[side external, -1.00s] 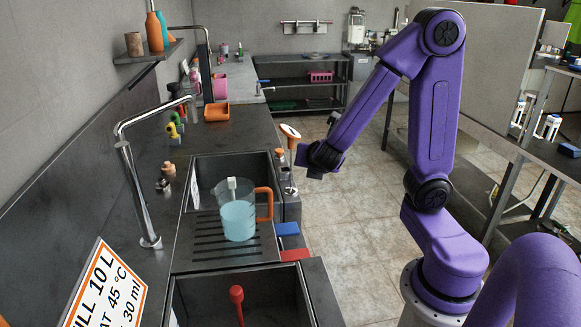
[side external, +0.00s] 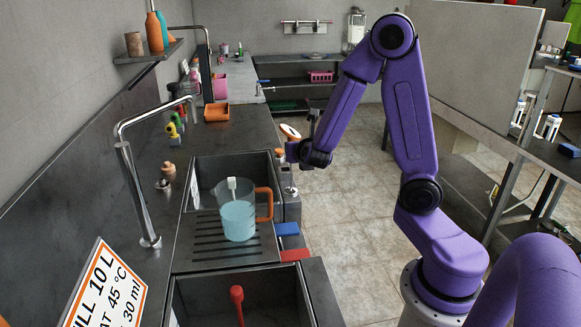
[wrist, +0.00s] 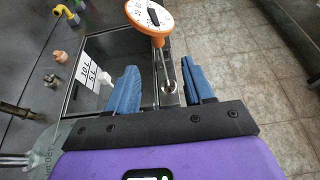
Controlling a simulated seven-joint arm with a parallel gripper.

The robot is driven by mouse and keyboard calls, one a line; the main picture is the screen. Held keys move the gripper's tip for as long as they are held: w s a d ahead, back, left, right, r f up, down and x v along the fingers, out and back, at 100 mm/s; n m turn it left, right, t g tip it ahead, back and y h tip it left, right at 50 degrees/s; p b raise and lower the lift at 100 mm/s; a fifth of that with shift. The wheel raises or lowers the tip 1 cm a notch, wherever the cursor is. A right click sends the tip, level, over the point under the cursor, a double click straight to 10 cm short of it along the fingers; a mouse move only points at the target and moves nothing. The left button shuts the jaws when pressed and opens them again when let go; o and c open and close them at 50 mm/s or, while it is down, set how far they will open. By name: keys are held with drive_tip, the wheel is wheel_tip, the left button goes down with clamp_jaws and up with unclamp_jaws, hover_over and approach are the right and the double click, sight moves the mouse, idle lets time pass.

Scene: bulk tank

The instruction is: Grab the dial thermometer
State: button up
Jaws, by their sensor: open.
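The dial thermometer has a white round face with an orange rim (wrist: 148,17) and a thin metal stem. It stands near the right edge of the counter, with its dial also showing in the side view (side external: 290,131). My gripper (wrist: 160,68) is open, with blue fingers on either side of the stem as the wrist view sees it. The dial lies beyond the fingertips. In the side view my gripper (side external: 291,152) is just below the dial and hides part of the stem. I cannot tell whether a finger touches the stem.
A measuring jug (side external: 238,218) with blue liquid and an orange handle stands left of my gripper on the ribbed drainer (side external: 205,243). Open floor (side external: 350,220) lies to the right.

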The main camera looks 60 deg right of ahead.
drive_tip(key=shift+x, duration=6.15)
drive_tip(key=shift+w+a+r, duration=0.1)
drive_tip(key=shift+a, duration=0.05)
clamp_jaws()
